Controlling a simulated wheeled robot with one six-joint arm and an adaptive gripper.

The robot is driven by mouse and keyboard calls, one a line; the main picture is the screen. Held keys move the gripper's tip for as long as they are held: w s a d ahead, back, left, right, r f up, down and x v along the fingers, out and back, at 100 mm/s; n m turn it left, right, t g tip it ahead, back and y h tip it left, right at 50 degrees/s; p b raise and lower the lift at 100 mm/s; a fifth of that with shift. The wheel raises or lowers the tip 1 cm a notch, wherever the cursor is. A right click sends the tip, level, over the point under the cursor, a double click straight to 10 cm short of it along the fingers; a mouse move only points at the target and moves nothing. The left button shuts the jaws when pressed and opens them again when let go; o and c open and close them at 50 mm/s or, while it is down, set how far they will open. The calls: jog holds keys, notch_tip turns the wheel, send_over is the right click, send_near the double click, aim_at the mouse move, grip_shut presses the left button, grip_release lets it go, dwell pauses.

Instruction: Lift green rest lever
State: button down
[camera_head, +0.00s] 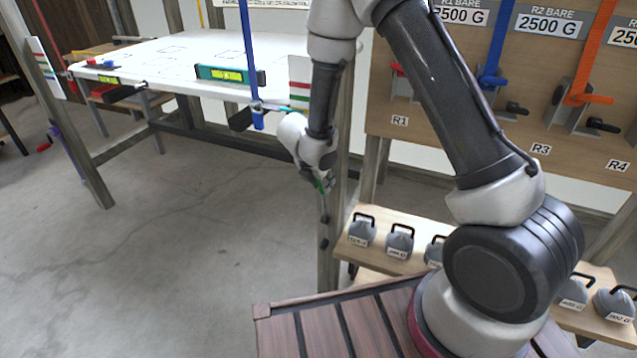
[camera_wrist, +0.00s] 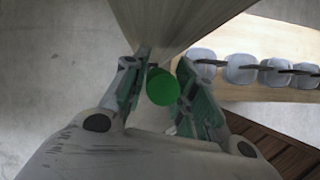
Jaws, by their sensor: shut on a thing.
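The green rest lever (camera_wrist: 162,87) shows in the wrist view as a round green end between my gripper's two fingers. My gripper (camera_wrist: 160,82) is shut on it, one finger on each side. In the head view my gripper (camera_head: 322,182) is beside a wooden post below the white table, with a bit of the green lever (camera_head: 319,186) showing at its fingers. The rest of the lever is hidden by my gripper, so its tilt cannot be told.
The wooden post (camera_head: 329,255) stands right by my gripper. A shelf with several grey weights (camera_head: 399,243) is at right. The floor at left is clear.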

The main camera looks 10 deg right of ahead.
jog(key=shift+w+d, duration=0.1)
jog(key=shift+w, duration=0.05)
jog(key=c, duration=1.1)
grip_release()
jog(key=shift+c, duration=0.2)
jog(key=v, duration=1.2)
